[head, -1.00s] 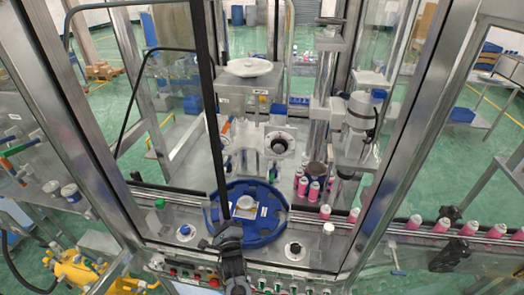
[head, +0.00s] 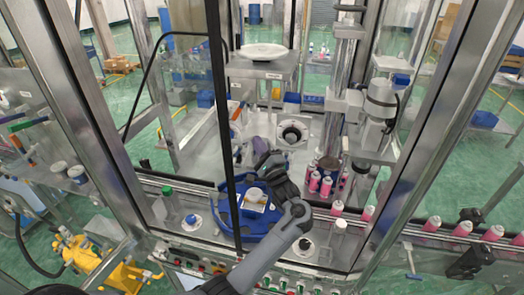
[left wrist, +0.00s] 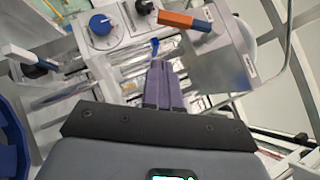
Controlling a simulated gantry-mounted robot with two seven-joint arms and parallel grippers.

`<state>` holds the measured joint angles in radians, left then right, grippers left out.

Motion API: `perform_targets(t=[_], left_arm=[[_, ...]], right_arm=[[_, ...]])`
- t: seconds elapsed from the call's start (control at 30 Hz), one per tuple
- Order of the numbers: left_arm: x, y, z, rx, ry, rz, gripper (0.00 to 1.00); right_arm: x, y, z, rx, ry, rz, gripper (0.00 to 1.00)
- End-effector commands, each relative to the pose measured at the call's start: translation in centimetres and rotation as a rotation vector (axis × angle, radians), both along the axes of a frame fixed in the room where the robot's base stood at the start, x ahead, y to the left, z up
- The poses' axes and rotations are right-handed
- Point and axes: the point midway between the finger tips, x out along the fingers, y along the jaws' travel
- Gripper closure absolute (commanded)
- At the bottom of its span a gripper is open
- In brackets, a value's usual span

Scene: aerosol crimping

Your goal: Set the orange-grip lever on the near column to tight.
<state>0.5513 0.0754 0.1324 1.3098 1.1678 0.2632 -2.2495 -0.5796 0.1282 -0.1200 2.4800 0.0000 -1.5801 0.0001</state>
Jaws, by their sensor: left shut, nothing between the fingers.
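The orange-grip lever (left wrist: 185,20) shows at the top of the left wrist view, a block with orange and dark faces mounted on a pale machine part. In the head view its column is partly hidden behind the door post, so its setting cannot be read there. My left gripper (head: 262,146) reaches into the machine above the blue round tray. In the left wrist view its purple fingers (left wrist: 162,72) are closed together and empty. Their tips point up the picture, below and left of the lever, apart from it. My right gripper is not in view.
A blue dial (left wrist: 101,24), a black knob (left wrist: 144,7) and a small blue handle (left wrist: 155,45) sit near the lever. The blue tray (head: 270,226) lies under my arm. Several pink cans (head: 326,187) stand to the right. Metal door posts frame the opening.

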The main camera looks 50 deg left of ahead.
Motion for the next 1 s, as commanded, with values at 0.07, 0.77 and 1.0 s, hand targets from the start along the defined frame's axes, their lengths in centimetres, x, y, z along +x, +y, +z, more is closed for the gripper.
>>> perform_targets(t=[0.07,0.77,1.0], left_arm=[[0.2,1.5,0.8,0.001,0.002,0.003,1.0],[-1.4,7.3,3.8,0.0,0.002,-0.001,1.0],[-1.4,7.3,3.7,0.0,0.002,-0.001,1.0]], right_arm=[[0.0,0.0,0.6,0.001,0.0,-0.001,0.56],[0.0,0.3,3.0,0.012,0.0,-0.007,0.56],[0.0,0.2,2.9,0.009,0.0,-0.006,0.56]])
